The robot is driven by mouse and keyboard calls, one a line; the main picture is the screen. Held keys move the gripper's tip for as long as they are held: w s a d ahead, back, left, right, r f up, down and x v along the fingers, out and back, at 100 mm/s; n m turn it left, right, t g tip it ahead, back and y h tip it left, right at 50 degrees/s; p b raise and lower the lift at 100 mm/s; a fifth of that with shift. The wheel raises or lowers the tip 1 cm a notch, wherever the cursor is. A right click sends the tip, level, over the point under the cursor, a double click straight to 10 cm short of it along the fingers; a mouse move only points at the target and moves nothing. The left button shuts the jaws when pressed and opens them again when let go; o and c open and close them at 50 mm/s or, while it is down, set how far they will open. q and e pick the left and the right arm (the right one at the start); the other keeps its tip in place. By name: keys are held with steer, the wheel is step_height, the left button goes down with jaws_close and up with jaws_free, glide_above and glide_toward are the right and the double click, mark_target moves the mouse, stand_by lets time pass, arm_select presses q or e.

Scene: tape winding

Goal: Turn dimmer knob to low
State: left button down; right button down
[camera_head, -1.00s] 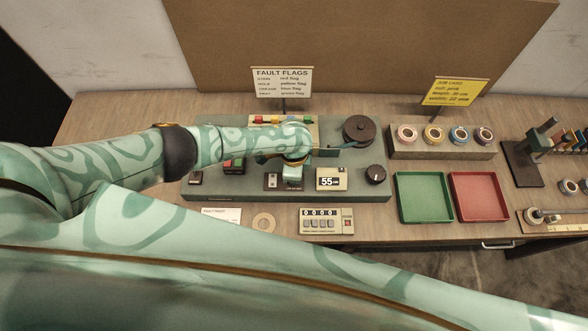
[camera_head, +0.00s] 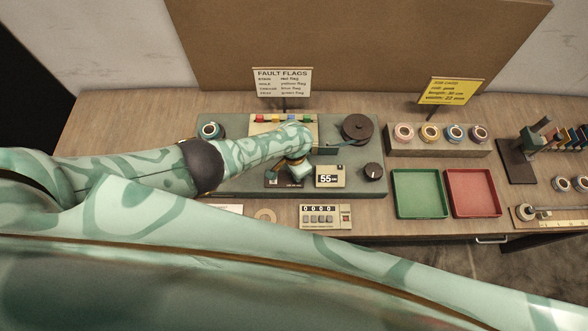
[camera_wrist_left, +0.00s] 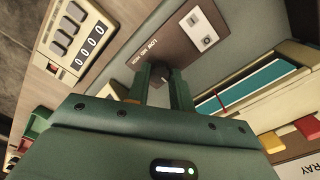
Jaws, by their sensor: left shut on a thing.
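The dimmer knob (camera_wrist_left: 164,72) is a small dark knob on a brown plate marked LOW, MID, HIGH (camera_wrist_left: 152,47) in the left wrist view. My left gripper (camera_wrist_left: 160,76) is shut on it, with a green finger on each side. The fingers cover much of the knob, and I cannot tell which mark it points to. In the head view my left gripper (camera_head: 293,176) reaches down onto the front of the green machine panel (camera_head: 346,188), left of the 55 display; the knob is hidden there. My right gripper is not in view.
A counter box (camera_head: 325,216) lies in front. Coloured flags (camera_head: 275,119) and a dark reel (camera_head: 357,128) stand behind. Green (camera_head: 421,215) and red (camera_head: 499,208) trays are at right.

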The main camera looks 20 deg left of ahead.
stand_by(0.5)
arm_select(q)
steer(key=c, duration=1.2)
jaws_free()
steer(key=shift+c, duration=0.2)
steer(key=shift+r, duration=0.15)
step_height(320, 180, up, 16)
steer(key=p, duration=1)
